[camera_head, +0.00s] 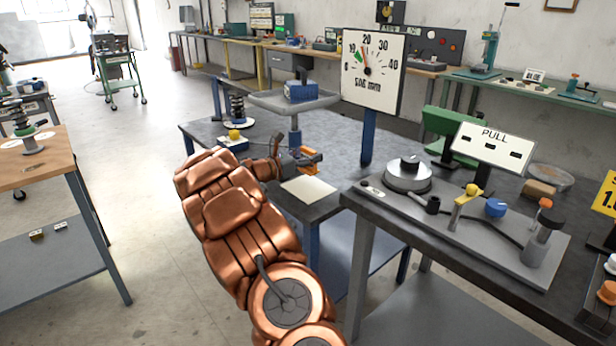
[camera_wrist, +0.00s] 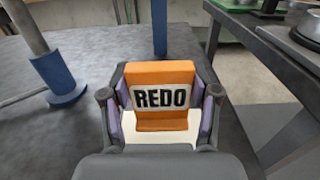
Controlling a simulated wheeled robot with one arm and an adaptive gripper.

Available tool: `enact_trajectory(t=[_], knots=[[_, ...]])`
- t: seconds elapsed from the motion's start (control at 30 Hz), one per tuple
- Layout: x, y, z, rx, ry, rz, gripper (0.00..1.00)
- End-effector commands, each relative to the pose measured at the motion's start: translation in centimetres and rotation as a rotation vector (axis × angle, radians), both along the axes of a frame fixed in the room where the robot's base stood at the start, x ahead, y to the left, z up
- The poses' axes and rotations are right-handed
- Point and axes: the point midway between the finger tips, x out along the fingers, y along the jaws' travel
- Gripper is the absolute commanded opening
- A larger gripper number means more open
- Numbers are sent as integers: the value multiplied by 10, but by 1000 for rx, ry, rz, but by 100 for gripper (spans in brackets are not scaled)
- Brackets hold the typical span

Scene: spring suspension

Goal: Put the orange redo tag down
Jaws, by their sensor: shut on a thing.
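The orange redo tag (camera_wrist: 160,75) has a white label reading REDO and sits between my gripper's fingers in the wrist view. It also shows in the head view as a small orange piece (camera_head: 309,154). My gripper (camera_wrist: 160,108) is shut on the tag, with a purple-padded finger on each side. In the head view my gripper (camera_head: 303,160) is above the dark table (camera_head: 255,135), close to a pale sheet (camera_head: 309,189). In the wrist view part of the pale sheet shows below the tag; the gap between them is hard to judge.
A grey tray on a post (camera_head: 294,103) with a blue block stands behind my gripper. A dial board (camera_head: 373,72) stands on a blue post to the right. A spring stand (camera_head: 238,108) is at the back left. Another bench (camera_head: 460,225) with knobs is at the right.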

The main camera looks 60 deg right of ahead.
Motion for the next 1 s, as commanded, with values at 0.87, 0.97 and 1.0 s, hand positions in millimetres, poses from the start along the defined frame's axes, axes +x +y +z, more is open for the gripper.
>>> enact_trajectory(t=[0.87,0.97,1.0], knots=[[1,0,-57,-2,-3,2,27],[1,0,-60,-2,-2,2,27],[1,0,-60,-1,-3,2,65]])
